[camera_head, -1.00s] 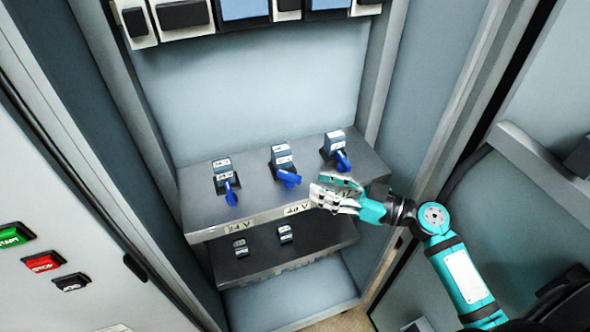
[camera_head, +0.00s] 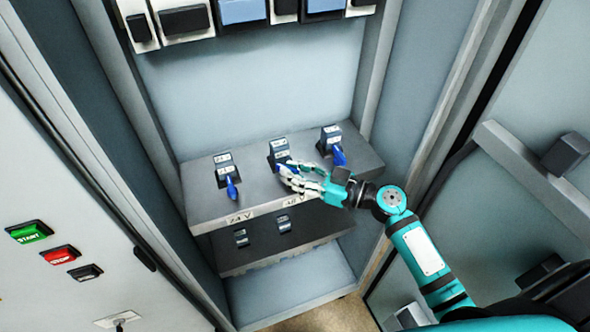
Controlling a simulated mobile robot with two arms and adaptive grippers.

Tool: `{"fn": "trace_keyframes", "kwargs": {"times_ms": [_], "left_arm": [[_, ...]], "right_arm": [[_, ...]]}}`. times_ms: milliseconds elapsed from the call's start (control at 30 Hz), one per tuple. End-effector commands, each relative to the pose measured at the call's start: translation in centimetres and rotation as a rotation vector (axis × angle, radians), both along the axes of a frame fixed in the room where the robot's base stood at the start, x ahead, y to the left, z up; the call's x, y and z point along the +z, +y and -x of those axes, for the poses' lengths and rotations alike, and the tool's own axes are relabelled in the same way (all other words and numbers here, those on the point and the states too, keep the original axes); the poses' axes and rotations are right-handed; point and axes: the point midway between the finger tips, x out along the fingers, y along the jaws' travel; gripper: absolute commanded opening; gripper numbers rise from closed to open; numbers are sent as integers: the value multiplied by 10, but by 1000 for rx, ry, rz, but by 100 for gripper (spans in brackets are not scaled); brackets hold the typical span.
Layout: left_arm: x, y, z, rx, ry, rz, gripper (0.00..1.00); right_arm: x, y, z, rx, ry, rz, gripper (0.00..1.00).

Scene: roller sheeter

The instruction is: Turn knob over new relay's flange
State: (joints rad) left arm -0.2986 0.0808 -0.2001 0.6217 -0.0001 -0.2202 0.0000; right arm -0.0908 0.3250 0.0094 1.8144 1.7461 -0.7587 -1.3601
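Three relays with blue knobs stand in a row on the grey upper shelf (camera_head: 208,207) in the cabinet. The left relay (camera_head: 223,162) has its knob (camera_head: 232,187) pointing toward the shelf front. The middle relay (camera_head: 279,150) has its blue knob mostly hidden behind my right gripper. The right relay (camera_head: 330,134) has its knob (camera_head: 339,156) pointing toward the front. My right gripper (camera_head: 284,175) is at the middle relay's knob, its fingers around or beside it; I cannot tell whether they grip it. My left gripper is not in view. Which relay is new cannot be told.
Two small relays (camera_head: 241,237) (camera_head: 284,226) sit on the lower shelf (camera_head: 238,262). Shelf labels read 24 V and 48 V. The left panel has a green start button (camera_head: 29,231), a red stop button (camera_head: 60,255) and a black button (camera_head: 85,272). Cabinet walls flank the shelves.

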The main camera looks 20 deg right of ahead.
Motion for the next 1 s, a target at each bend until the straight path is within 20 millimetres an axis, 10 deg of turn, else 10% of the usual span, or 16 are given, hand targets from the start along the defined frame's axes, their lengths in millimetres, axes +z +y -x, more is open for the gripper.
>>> {"fn": "trace_keyframes", "kwargs": {"times_ms": [1000], "left_arm": [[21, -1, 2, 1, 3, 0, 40]], "right_arm": [[7, 4, 4, -449, -3, 0, 0]]}}
